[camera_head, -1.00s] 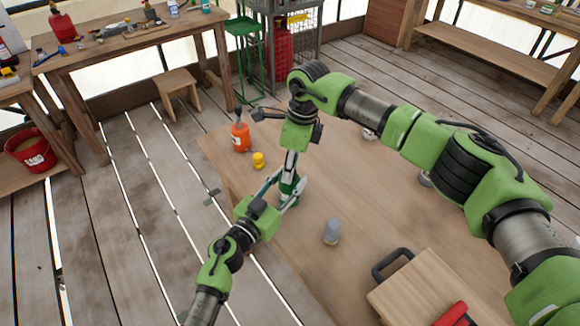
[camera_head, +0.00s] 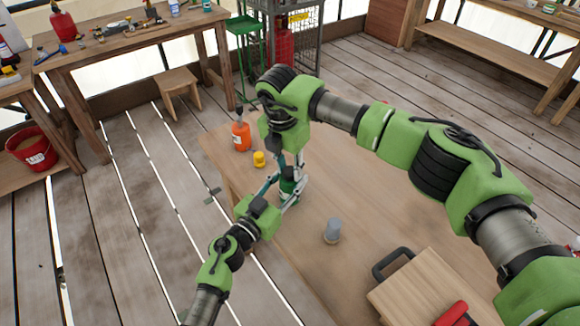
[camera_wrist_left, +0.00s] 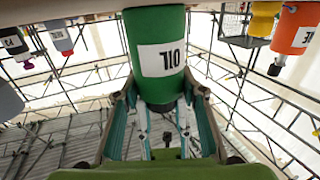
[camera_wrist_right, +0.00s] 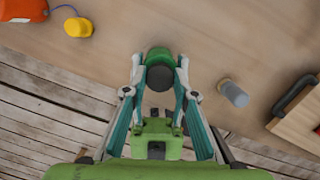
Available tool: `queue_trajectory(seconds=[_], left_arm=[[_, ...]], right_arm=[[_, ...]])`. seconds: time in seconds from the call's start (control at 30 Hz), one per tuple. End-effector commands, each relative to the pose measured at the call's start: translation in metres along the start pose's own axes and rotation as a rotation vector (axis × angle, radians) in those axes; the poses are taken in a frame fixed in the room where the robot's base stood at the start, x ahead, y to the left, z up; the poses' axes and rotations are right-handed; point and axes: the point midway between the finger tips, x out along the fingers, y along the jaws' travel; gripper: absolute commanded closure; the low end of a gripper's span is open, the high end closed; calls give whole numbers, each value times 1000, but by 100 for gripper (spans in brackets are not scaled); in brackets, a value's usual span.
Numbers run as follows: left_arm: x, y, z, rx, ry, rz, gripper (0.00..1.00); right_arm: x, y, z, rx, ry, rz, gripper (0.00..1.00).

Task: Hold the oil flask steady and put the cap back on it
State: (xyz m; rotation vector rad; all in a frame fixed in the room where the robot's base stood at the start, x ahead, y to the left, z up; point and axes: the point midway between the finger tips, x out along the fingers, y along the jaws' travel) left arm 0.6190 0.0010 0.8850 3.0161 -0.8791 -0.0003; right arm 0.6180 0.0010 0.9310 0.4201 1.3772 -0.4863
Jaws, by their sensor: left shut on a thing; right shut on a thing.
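The green oil flask (camera_head: 287,188) stands upright at the table's near left edge. Its OIL label shows upside down in the left wrist view (camera_wrist_left: 157,50). My left gripper (camera_head: 289,194) is shut around the flask's body from the near left. My right gripper (camera_head: 289,168) points down over the flask's top and is shut on the dark cap (camera_wrist_right: 158,78). The green flask (camera_wrist_right: 158,57) shows just behind the cap in the right wrist view. The cap is at or just above the neck; I cannot tell whether it is seated.
An orange bottle (camera_head: 241,137) and a small yellow bottle (camera_head: 259,159) stand beyond the flask. A grey container (camera_head: 333,231) stands to the right. A wooden case (camera_head: 425,290) with a dark handle is at the near right. The table (camera_head: 370,190) is clear around the middle.

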Motion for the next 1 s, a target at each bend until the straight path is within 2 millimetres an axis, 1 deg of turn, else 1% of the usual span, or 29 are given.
queue_trajectory(seconds=[0.03, 0.17, 0.3, 0.4, 0.47, 0.6, 0.63, 0.7, 1.0], left_arm=[[0, 0, 1, 0, -2, 1, 100], [0, 0, 1, 0, -2, 1, 100], [0, 0, 1, 0, -2, 1, 100], [0, 0, 1, 0, -2, 1, 100], [0, 1, 1, 0, -2, 1, 100], [0, 1, 1, 0, -2, 1, 100], [0, 1, 1, 0, -2, 1, 100], [0, 1, 1, -1, -2, 2, 100], [0, 1, 1, -1, -2, 1, 100]], right_arm=[[-1, 2, 0, 103, -2, -14, 82], [0, 2, 0, 402, -2, -59, 82], [0, 2, 1, 737, -1, -110, 82], [0, 3, 2, 943, -2, -139, 82], [0, 3, 2, 1037, -2, -153, 82], [0, 2, 2, 1032, -2, -151, 82], [0, 2, 2, 1032, -3, -150, 71], [0, 2, 2, 1031, -2, -150, 57], [0, 2, 2, 1028, -1, -152, 57]])
